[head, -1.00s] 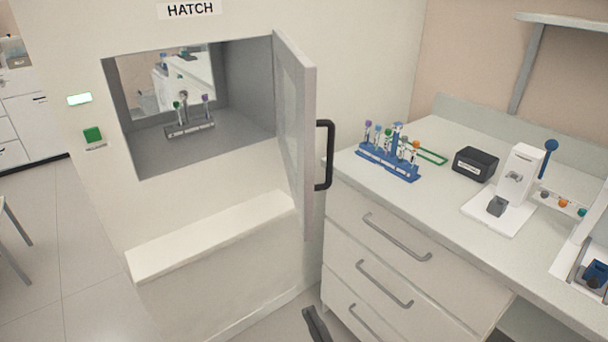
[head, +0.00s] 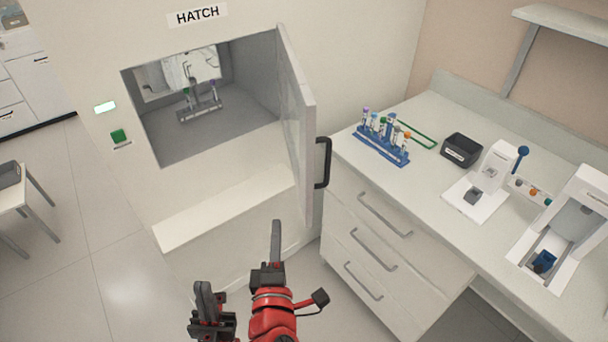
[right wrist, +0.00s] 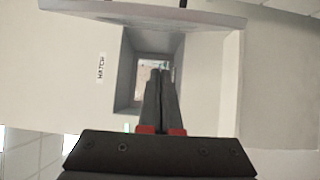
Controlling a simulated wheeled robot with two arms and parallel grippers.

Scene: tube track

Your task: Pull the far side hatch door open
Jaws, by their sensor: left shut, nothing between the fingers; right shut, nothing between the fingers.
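The hatch, labelled HATCH, has its near door (head: 300,130) swung open to the right, with a black handle (head: 322,162). Through the grey chamber (head: 255,92), a bright far-side opening (head: 153,82) shows a room beyond; whether a clear door covers it I cannot tell. The chamber also shows turned sideways in the right wrist view (right wrist: 128,72). My right gripper (head: 277,226) is shut and empty, in front of and below the chamber; its fingers (right wrist: 160,76) point toward the opening in the right wrist view. My left gripper (head: 204,290) is shut and empty, lower left of it.
A grey rack (head: 200,110) with several tubes stands inside the chamber toward the far side. A pale ledge (head: 225,207) juts out below the opening. The counter (head: 420,175) at right holds a blue tube rack (head: 381,147) and devices.

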